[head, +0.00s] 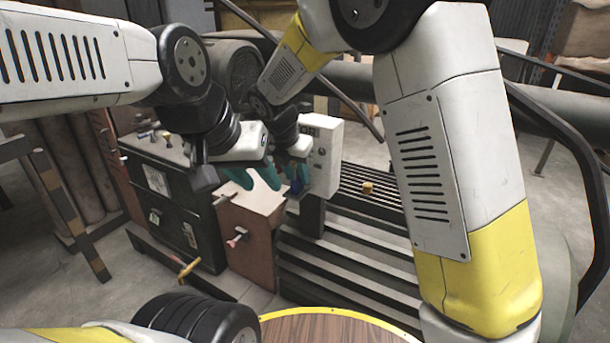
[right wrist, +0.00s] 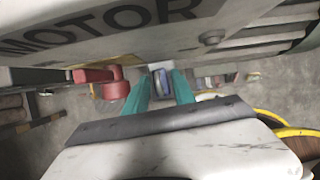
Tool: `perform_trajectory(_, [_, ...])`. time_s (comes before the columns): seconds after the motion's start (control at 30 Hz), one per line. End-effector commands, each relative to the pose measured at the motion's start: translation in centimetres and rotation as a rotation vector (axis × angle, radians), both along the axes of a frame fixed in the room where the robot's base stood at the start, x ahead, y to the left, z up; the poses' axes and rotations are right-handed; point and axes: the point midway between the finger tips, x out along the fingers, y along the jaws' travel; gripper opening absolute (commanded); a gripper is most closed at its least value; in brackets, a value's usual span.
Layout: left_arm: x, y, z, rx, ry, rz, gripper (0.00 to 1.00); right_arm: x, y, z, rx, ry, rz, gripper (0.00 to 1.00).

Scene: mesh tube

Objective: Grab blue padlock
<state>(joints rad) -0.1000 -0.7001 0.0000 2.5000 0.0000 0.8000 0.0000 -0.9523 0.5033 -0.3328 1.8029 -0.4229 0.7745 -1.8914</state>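The blue padlock (head: 296,187) is small and dark blue beside the white box marked MOTOR. In the right wrist view a small blue and grey piece (right wrist: 162,82), which looks like the padlock, sits between my fingertips. My right gripper (head: 298,172) reaches down to it with teal fingers on either side; I cannot tell whether they touch it. In the right wrist view these fingers (right wrist: 163,84) stand apart. My left gripper (head: 254,178) is to the left, above the brown box, with its teal fingers apart and nothing visible between them.
The white MOTOR box (head: 326,160) stands close beside my right gripper. A dark cabinet (head: 172,205) is at left. Grey slatted steps (head: 345,265) lie to the right.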

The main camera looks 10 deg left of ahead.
Motion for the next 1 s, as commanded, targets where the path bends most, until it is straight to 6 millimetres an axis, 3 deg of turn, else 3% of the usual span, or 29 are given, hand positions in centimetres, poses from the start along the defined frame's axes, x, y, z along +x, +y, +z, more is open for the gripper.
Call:
perform_trajectory(0.33, [0.00,0.00,0.00,0.000,0.000,0.000,0.36,0.39,-0.16,-0.95,0.001,-0.001,-0.001,0.31])
perform_trajectory(0.5, [0.00,0.00,0.00,0.000,0.000,0.000,0.36,0.39,-0.16,-0.93,0.001,-0.001,-0.001,0.00])
perform_trajectory(1.0, [0.00,0.00,0.00,0.000,0.000,0.000,0.36,0.46,-0.16,-0.15,0.003,-0.002,-0.002,0.00])
